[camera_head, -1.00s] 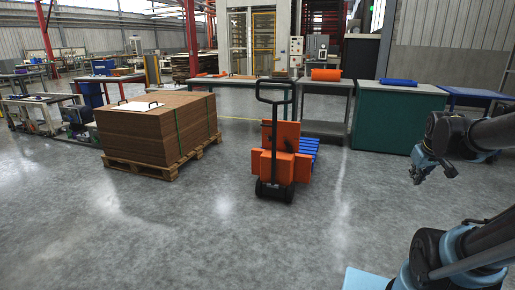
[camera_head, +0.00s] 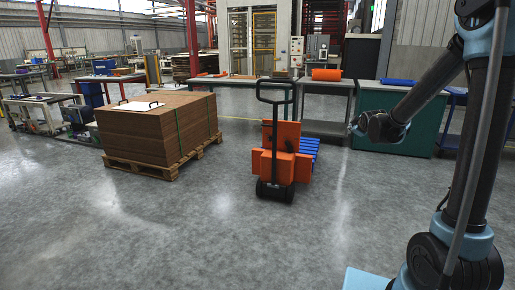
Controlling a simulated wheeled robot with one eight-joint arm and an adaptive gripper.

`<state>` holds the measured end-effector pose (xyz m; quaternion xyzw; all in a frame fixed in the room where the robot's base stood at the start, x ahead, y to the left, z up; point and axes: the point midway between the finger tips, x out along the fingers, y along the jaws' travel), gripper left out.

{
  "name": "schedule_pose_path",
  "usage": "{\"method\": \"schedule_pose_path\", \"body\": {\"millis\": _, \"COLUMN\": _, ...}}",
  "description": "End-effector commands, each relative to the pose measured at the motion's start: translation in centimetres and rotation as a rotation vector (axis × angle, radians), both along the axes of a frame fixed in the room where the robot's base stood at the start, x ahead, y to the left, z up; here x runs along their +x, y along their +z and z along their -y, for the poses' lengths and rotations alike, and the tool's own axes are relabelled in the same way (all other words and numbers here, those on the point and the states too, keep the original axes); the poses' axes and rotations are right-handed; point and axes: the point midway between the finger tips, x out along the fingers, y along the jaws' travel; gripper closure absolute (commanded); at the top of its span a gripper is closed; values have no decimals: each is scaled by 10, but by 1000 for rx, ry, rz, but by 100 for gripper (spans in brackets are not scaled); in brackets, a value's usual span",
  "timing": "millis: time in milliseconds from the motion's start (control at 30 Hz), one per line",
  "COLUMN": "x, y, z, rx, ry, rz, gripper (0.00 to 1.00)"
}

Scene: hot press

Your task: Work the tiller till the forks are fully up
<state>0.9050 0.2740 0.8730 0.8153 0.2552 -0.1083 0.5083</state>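An orange pallet jack (camera_head: 281,165) stands on the floor near the middle of the view, its front towards me. Its dark tiller (camera_head: 274,120) stands upright and ends in a loop handle at the top. The forks are hidden behind the orange body; a blue pallet (camera_head: 308,150) shows behind it at the right. My gripper (camera_head: 354,127) is in the air to the right of the tiller, apart from it and pointing left. Its fingers are too small and dark to tell whether they are open or shut.
A stack of brown boards (camera_head: 158,127) on a wooden pallet (camera_head: 150,170) stands left of the jack. A grey table (camera_head: 327,92) and a green cabinet (camera_head: 388,118) stand behind. The floor (camera_head: 240,245) in front of the jack is clear.

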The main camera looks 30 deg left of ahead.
Motion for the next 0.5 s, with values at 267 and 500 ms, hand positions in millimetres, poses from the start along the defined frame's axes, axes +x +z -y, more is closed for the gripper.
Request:
{"method": "schedule_pose_path", "body": {"millis": 267, "x": 41, "y": -20, "z": -93, "rx": -81, "ry": 164, "rz": 212, "gripper": 100}}
{"method": "schedule_pose_path", "body": {"millis": 500, "x": 55, "y": -47, "z": -172, "rx": -144, "ry": 290, "rz": 406, "gripper": 100}}
